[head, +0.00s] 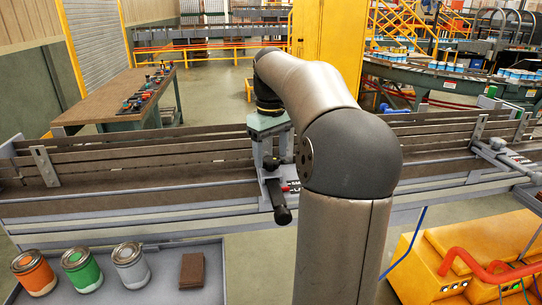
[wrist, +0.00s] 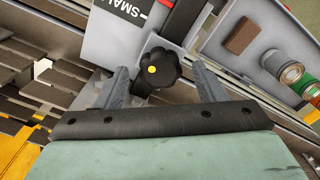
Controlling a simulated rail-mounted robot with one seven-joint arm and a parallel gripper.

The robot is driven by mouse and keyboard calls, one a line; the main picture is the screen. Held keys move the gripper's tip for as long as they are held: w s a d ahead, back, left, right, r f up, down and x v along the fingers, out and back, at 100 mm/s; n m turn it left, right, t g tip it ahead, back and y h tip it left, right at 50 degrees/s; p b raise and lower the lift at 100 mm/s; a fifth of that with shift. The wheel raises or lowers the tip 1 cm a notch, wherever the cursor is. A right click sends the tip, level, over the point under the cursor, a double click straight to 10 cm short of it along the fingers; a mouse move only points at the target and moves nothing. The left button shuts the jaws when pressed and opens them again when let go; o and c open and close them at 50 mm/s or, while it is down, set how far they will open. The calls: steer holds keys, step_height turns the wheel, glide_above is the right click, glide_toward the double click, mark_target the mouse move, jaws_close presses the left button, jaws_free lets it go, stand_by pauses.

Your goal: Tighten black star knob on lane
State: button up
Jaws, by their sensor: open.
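My gripper (wrist: 160,68) is open, with one grey finger on each side of the knob and visible gaps between. I cannot tell whether the fingertips reach the knob's depth. In the head view my gripper (head: 269,150) points down at the clamp on the lane (head: 130,190), and the knob there is mostly hidden or too small to make out clearly.
A black handle (head: 282,214) sticks out toward me below the gripper. A grey tray (head: 160,284) at front left holds orange, green and grey cans and a brown block (head: 192,270). Another clamp (head: 500,148) sits farther right on the lane. A yellow machine (head: 450,255) stands at front right.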

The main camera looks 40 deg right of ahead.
steer(key=shift+f, duration=0.5)
steer(key=c, duration=1)
